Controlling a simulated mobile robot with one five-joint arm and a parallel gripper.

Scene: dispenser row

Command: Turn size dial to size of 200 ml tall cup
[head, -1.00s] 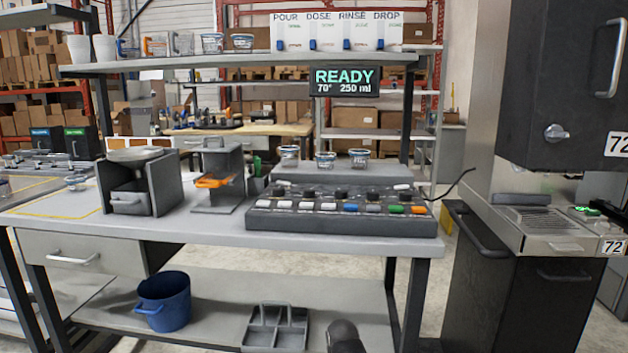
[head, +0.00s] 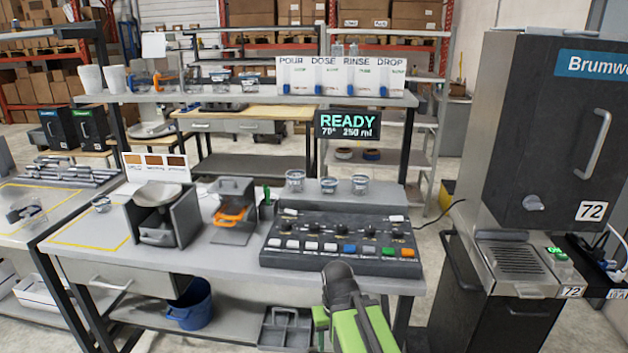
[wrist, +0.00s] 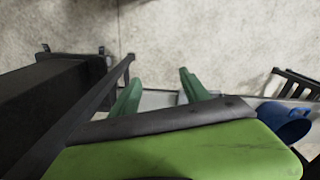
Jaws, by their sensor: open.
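A dark control panel (head: 330,262) lies on the workbench, with a row of black dials (head: 343,229) behind a row of coloured buttons. The dial labels are too small to read, so I cannot tell which is the size dial. The display (head: 347,125) above reads READY, 70° and 250 ml. In the head view, my green-and-black arm is in front of the bench, short of the panel.
A scale (head: 158,195) and a grey stand with an orange part (head: 232,215) are left of the panel. A tall dark machine (head: 535,130) stands right, with a floor gap between. A blue bucket (head: 190,305) and grey caddy (head: 286,328) are below.

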